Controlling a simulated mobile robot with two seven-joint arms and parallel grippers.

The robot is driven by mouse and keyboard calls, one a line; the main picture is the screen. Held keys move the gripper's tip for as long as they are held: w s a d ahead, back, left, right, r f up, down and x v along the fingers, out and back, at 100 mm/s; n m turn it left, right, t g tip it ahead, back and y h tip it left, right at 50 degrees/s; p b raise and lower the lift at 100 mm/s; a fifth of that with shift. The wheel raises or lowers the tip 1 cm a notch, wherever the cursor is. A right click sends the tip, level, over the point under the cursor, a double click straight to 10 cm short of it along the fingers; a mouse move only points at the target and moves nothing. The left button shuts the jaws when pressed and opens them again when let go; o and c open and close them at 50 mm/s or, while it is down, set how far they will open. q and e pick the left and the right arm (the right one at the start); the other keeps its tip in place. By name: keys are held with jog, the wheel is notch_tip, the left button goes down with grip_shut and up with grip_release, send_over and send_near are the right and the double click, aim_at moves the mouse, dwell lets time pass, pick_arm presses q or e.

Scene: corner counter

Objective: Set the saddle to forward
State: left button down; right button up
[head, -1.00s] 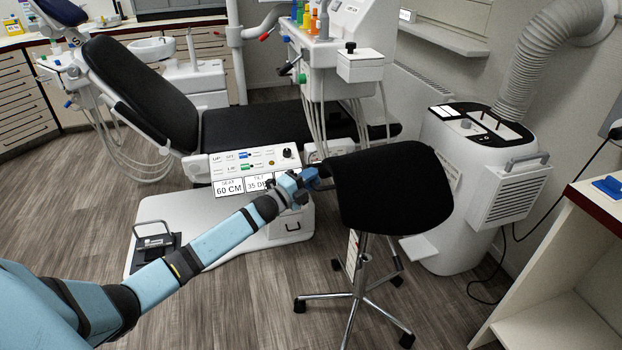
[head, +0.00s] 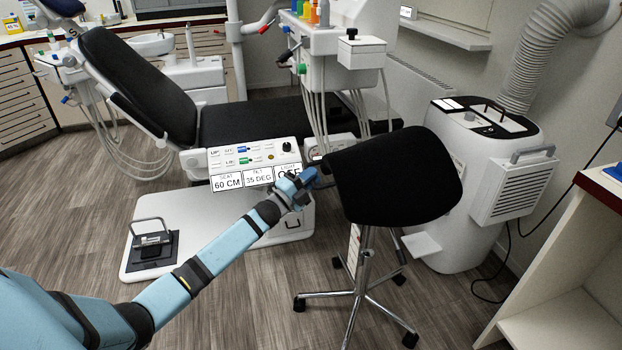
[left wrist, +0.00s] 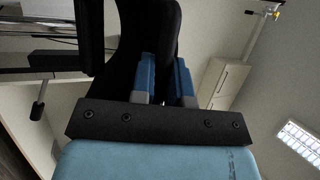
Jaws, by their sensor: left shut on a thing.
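The saddle is the black padded seat (head: 392,178) of a wheeled stool, right of centre in the head view. It looks tilted, with its broad top facing me. My left gripper (head: 308,178) is at the seat's left edge and shut on it. In the left wrist view, the blue fingers (left wrist: 166,82) close around a dark part of the saddle (left wrist: 150,35). The stool's post (head: 362,258) and star base (head: 358,294) stand on the floor below. The underside of the seat is mostly hidden in the head view. My right gripper does not show.
A dental chair (head: 140,85) with a control panel (head: 255,162) stands behind my left arm. A white extraction unit (head: 470,190) is close to the saddle's right. A cabinet (head: 565,260) stands at the right.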

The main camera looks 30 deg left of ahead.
pick_arm(q)
jog(key=shift+f, duration=0.1)
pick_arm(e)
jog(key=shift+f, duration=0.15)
pick_arm(q)
jog(key=c, duration=1.1)
grip_release()
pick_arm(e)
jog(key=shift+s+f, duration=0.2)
pick_arm(q)
jog(key=shift+s+a+f, duration=0.1)
jog(key=shift+s, duration=0.2)
jog(key=p+v, duration=0.1)
jog(key=v, duration=1.2)
jog(key=shift+s+p, duration=0.1)
jog(key=shift+p, duration=0.25)
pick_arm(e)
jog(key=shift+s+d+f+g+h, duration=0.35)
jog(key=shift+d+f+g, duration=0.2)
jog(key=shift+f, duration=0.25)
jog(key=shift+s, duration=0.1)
